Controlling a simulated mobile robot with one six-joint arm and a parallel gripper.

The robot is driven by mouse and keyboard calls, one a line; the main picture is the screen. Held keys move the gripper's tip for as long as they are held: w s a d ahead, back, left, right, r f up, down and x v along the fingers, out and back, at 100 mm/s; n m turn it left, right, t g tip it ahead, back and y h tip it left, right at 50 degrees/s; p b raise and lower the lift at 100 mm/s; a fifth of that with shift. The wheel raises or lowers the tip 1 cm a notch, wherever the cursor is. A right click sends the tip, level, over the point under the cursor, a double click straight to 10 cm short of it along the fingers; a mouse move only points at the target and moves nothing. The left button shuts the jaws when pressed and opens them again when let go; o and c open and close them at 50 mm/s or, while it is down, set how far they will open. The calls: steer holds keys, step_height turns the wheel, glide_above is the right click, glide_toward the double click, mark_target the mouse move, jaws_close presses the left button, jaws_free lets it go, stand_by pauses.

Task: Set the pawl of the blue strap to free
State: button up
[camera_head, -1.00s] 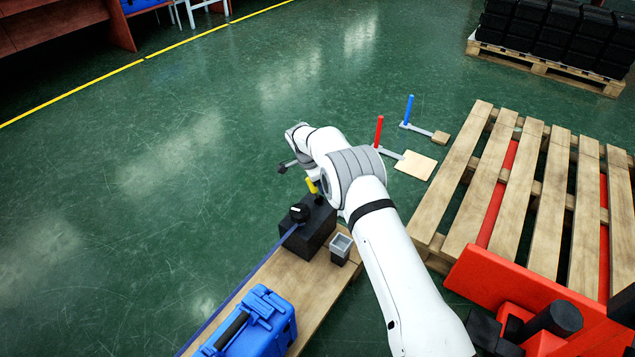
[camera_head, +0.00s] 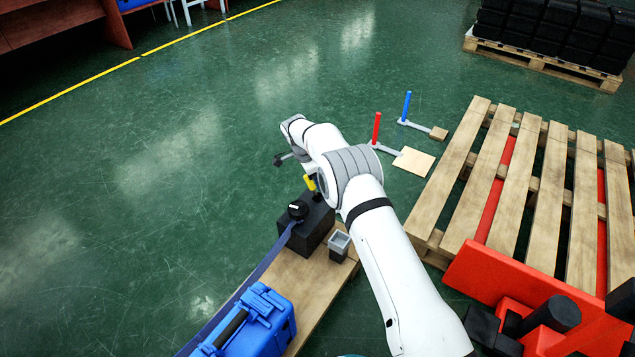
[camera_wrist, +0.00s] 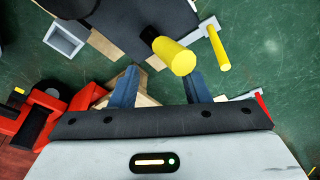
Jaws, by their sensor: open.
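A black block (camera_head: 312,232) stands at the far end of a wooden board, with a round black knob (camera_head: 298,210) on it. The blue strap (camera_head: 262,266) runs from there along the board. A yellow-ended lever (camera_head: 310,182) shows at the block's far side, beside my arm. In the wrist view the yellow end (camera_wrist: 175,57) sits on a short black stem. My gripper (camera_wrist: 160,76) is open and empty, its two dark blue fingers apart, with the yellow end in view just beyond them, nearer the right finger. I cannot tell whether they touch. The pawl's setting is not clear.
Red (camera_head: 376,128) and blue (camera_head: 406,106) posts stand beyond my arm; a yellow post (camera_wrist: 218,48) shows in the wrist view. A wooden pallet (camera_head: 480,180) lies right. Floor to the left is clear.

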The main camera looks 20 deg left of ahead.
steer(key=a+r, duration=0.4)
steer(key=r, duration=0.1)
steer(key=shift+s+a+r+p, duration=0.2)
steer(key=shift+a+r+p, duration=0.05)
steer(key=shift+p, duration=0.1)
steer(key=shift+r, duration=0.1)
stand_by(0.6)
steer(key=p+v, duration=0.3)
steer(key=v, duration=0.4)
steer(key=shift+r, duration=0.25)
steer(key=shift+s, duration=0.1)
